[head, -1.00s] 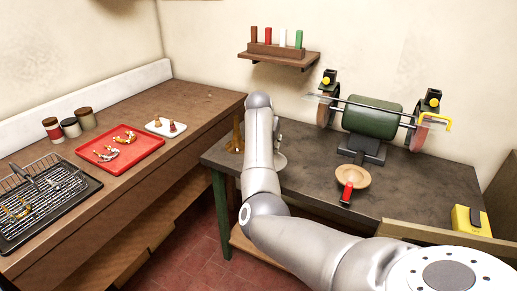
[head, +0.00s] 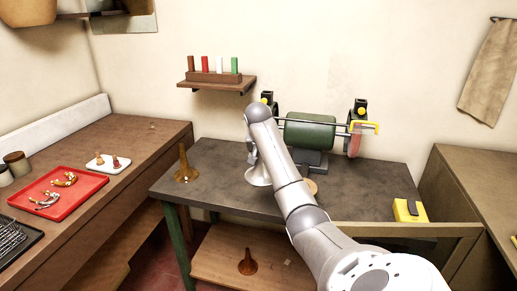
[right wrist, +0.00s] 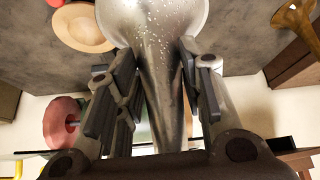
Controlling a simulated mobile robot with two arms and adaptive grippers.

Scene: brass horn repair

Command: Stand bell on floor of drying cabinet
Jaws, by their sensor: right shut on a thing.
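A silver bell (head: 258,176) with a wide flare shows left of my right arm, over the dark workbench (head: 225,160). In the right wrist view the wet bell (right wrist: 158,55), beaded with drops, sits between the fingers of my right gripper (right wrist: 165,75), shut on its narrow part. The flare is at the top of that view. In the head view my right gripper (head: 250,148) is partly hidden by my arm. I cannot tell for sure whether the flare touches the bench. My left gripper is not in view. I cannot make out a drying cabinet.
A brass bell (head: 185,168) stands on the bench's left end. Another (head: 247,264) stands on the lower shelf. A green buffing machine (head: 310,133) is at the back, a yellow box (head: 409,210) at the right. A red tray (head: 60,193) lies on the left counter.

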